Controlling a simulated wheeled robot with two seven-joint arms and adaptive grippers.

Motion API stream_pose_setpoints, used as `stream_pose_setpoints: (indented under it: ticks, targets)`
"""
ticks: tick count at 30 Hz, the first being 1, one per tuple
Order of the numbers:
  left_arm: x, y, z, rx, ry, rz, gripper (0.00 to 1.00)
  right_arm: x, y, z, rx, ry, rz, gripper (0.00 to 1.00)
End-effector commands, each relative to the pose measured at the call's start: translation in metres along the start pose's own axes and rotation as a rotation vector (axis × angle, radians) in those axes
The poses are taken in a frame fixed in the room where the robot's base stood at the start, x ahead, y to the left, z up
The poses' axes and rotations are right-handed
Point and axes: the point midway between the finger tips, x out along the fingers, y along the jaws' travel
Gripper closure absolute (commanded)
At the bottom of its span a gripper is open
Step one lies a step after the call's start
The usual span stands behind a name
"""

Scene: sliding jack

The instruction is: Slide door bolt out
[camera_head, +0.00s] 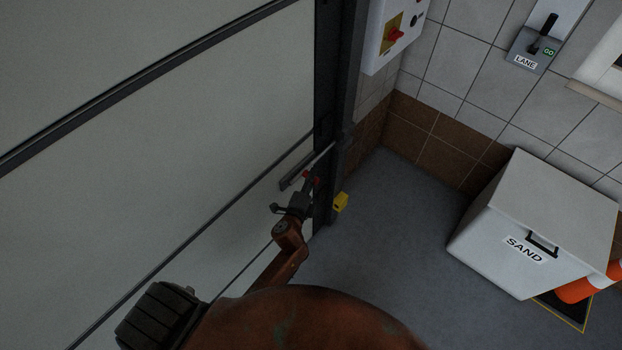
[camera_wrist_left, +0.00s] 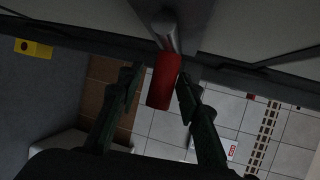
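The door bolt (camera_head: 310,163) is a thin metal bar low at the right edge of the pale door, by the dark frame. Its red handle (camera_head: 313,179) shows just beyond my left gripper (camera_head: 305,189). In the left wrist view the red handle (camera_wrist_left: 163,82) is a red grip on a metal stem. My left gripper (camera_wrist_left: 158,84) has its fingers apart, one on each side of the red grip. The right finger is very close to the grip; I cannot tell whether it touches. A gap shows on the left side. My right gripper is not in view.
A yellow block (camera_head: 341,202) sits at the foot of the dark door frame (camera_head: 338,80). A white control box (camera_head: 392,30) hangs above. A white sand bin (camera_head: 530,215) stands on the right. The grey floor (camera_head: 385,240) between is clear.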

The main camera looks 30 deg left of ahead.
Motion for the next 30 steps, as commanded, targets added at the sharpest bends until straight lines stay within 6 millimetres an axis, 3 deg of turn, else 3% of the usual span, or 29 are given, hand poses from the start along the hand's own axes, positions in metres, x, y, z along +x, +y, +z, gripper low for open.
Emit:
stream_pose_setpoints:
  ticks: [9, 13, 24, 30]
  targets:
    - [-0.001, -0.001, 0.000, 0.000, 0.001, -0.003, 0.63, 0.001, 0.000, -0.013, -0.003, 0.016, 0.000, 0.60]
    - [-0.011, -0.001, -0.001, 0.000, 0.002, -0.002, 0.63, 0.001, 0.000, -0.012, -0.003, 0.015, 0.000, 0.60]
    - [-0.084, 0.000, -0.001, -0.002, 0.002, -0.001, 0.63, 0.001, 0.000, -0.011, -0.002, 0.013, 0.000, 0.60]
    - [-0.111, 0.000, -0.001, -0.001, 0.001, -0.001, 0.63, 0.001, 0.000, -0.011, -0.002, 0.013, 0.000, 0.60]
